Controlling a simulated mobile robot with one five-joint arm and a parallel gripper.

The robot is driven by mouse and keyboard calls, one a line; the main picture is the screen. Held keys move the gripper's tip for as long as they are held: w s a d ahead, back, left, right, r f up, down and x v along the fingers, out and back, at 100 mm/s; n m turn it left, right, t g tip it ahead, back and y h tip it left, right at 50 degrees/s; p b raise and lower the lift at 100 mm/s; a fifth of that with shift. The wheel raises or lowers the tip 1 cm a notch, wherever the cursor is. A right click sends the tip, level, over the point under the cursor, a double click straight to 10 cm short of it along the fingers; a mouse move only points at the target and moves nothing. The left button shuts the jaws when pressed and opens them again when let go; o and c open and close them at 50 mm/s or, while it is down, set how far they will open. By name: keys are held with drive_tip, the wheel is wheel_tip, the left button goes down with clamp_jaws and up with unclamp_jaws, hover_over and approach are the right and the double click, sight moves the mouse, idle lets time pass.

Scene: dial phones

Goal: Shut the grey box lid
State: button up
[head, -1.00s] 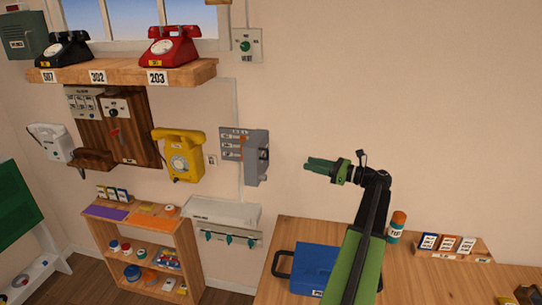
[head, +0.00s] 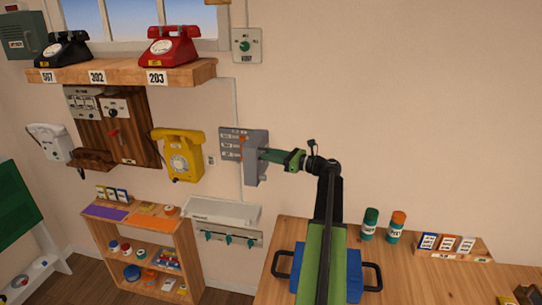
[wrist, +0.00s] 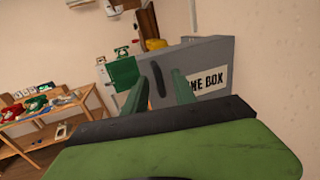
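The grey box (head: 231,146) is fixed to the wall left of my gripper, and its lid (head: 254,174) stands open, swung out from the wall. In the wrist view the lid (wrist: 212,57) fills the upper middle, with a black handle (wrist: 158,80) and a white label partly covered by a finger. My gripper (head: 263,155) is at the lid in the head view, coming from the right. In the wrist view its two green fingers (wrist: 159,84) are apart, with the handle showing between them. I cannot tell whether they touch the lid.
A yellow wall phone (head: 180,155) hangs left of the box. Below are a white shelf (head: 222,212) with hooks and a wooden rack (head: 140,240). A table (head: 420,280) holds a blue case (head: 353,270) and two bottles. The wall on the right is bare.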

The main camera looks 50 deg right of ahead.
drive_tip(key=shift+c, duration=0.4)
clamp_jaws()
idle(0.9)
